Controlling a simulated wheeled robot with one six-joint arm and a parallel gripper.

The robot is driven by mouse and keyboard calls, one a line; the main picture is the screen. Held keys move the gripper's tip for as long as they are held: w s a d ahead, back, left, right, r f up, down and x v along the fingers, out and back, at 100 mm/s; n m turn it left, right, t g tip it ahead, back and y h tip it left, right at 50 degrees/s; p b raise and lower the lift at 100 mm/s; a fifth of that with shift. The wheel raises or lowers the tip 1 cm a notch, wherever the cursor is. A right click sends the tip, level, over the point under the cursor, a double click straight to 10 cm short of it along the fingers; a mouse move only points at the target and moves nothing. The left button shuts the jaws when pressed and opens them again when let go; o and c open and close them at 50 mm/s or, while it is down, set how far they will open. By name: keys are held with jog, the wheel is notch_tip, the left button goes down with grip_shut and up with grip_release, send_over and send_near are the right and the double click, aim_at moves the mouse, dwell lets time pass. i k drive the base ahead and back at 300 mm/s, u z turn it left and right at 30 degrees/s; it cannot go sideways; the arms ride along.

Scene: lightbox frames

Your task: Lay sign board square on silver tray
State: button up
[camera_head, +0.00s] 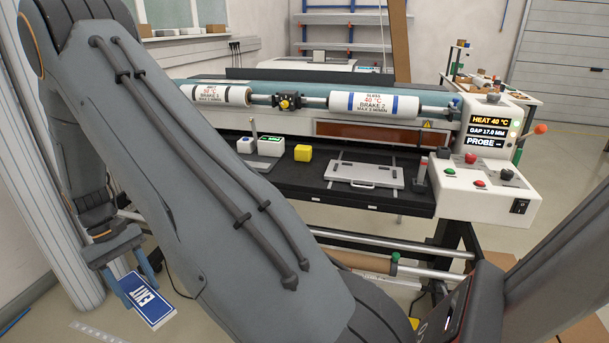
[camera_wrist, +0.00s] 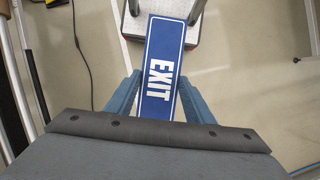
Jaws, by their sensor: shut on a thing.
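The sign board is a long blue board with a white border and the word EXIT; it shows at the lower left of the head view (camera_head: 149,303) and in the middle of the wrist view (camera_wrist: 162,65). My gripper (camera_head: 134,283) is shut on it, with a blue finger along each long edge, also seen in the wrist view (camera_wrist: 159,88). The board hangs out beyond the fingers, over the floor; its near end is hidden behind my wrist. The silver tray (camera_head: 342,171) lies flat and empty on the black machine bed, well to the right of my gripper.
A yellow cube (camera_head: 303,153) and white boxes (camera_head: 271,146) stand left of the tray on the black bed (camera_head: 300,182). A control box (camera_head: 487,184) with knobs stands at its right. Printed rollers (camera_head: 373,105) run behind. A grey speckled platform (camera_wrist: 205,28) lies beneath the board's far end.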

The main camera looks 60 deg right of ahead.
aim_at(364, 173)
jog(key=u, duration=0.05)
jog(key=k, duration=0.55)
jog(key=z, duration=1.9)
